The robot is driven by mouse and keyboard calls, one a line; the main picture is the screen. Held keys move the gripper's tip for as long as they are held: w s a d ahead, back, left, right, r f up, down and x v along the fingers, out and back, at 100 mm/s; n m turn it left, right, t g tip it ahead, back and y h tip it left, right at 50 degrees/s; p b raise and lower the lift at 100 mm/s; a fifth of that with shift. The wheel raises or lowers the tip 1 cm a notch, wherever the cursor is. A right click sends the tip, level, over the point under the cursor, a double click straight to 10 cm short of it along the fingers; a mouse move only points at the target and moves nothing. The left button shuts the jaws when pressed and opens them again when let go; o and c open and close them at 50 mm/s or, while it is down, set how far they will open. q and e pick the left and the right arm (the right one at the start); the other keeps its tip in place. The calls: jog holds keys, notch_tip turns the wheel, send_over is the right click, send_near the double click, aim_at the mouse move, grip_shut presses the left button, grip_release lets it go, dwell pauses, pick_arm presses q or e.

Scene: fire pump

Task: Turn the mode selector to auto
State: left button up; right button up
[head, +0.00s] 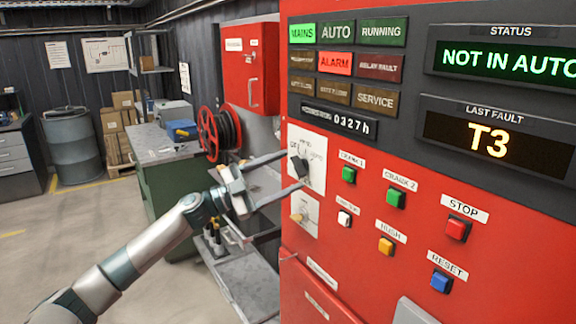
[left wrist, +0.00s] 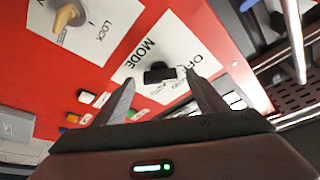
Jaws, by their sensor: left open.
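The mode selector is a black knob (head: 300,168) on a white plate (head: 317,150) at the left edge of the red panel. In the left wrist view the knob (left wrist: 158,74) sits on its plate (left wrist: 172,35), with MODE, OFF and AUTO lettering partly visible. Which mark it points to I cannot tell surely. My left gripper (head: 293,170) is open, with its fingers reaching to either side of the knob. In the left wrist view the knob lies between the fingertips (left wrist: 160,78), with no clear contact. My right gripper is not in view.
A status display (head: 508,60) reads NOT IN AUTO. MAINS and ALARM lamps are lit; the AUTO lamp (head: 337,32) is dim. Below the selector is a second plate with a tan knob (head: 298,217). Several push buttons, including red STOP (head: 457,229), lie to the right.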

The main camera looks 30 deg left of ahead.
pick_arm(q)
jog(key=shift+w+d+r, duration=0.15)
jog(key=shift+w+d, duration=0.25)
jog(key=shift+w, duration=0.1)
jog(key=c, duration=1)
jog(key=shift+c, duration=0.2)
